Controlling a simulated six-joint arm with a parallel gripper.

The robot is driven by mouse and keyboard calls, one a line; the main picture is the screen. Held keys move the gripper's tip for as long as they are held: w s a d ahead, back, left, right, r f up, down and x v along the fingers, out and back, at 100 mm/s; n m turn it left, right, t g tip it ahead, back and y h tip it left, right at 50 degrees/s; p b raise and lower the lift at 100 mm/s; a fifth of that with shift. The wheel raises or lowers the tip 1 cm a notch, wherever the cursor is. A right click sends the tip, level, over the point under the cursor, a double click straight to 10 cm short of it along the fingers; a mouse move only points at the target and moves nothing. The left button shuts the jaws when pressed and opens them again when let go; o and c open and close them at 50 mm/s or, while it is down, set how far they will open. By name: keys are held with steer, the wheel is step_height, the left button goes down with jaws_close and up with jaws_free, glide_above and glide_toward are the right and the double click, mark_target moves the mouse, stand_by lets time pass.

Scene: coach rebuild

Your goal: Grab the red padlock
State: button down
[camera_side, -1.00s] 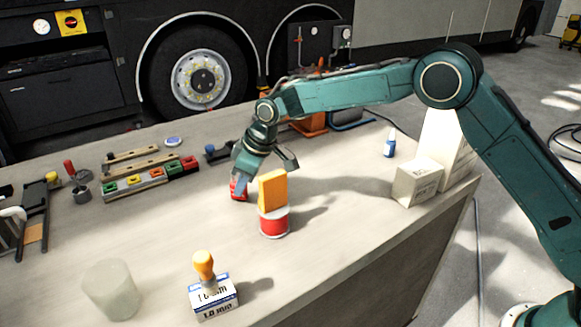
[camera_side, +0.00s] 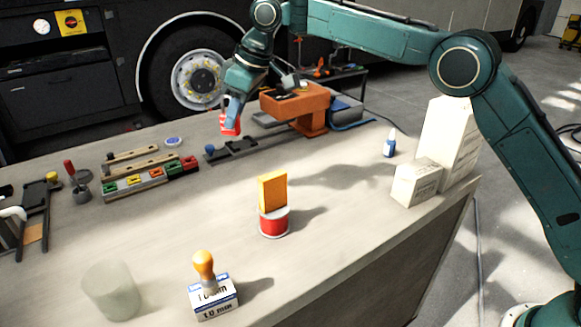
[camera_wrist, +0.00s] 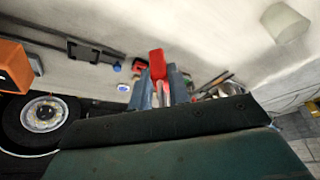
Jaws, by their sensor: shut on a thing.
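The red padlock (camera_side: 231,124) is held in my gripper (camera_side: 236,106), up off the bench near its back edge. In the wrist view the red padlock (camera_wrist: 157,65) sticks out between the blue-grey fingers of my gripper (camera_wrist: 161,85), which are shut on it. The fingers hide part of the padlock.
An orange block-shaped stand (camera_side: 296,100) is at the back right. A rack with coloured pieces (camera_side: 150,178) lies at the left. A yellow block on a red spool (camera_side: 273,222), a stamp on a box (camera_side: 212,298), a frosted cup (camera_side: 112,290) and white boxes (camera_side: 416,183) stand on the bench.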

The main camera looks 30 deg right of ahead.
steer(key=shift+d+r, duration=0.1)
steer(key=shift+r, duration=0.75)
steer(key=shift+r, duration=0.1)
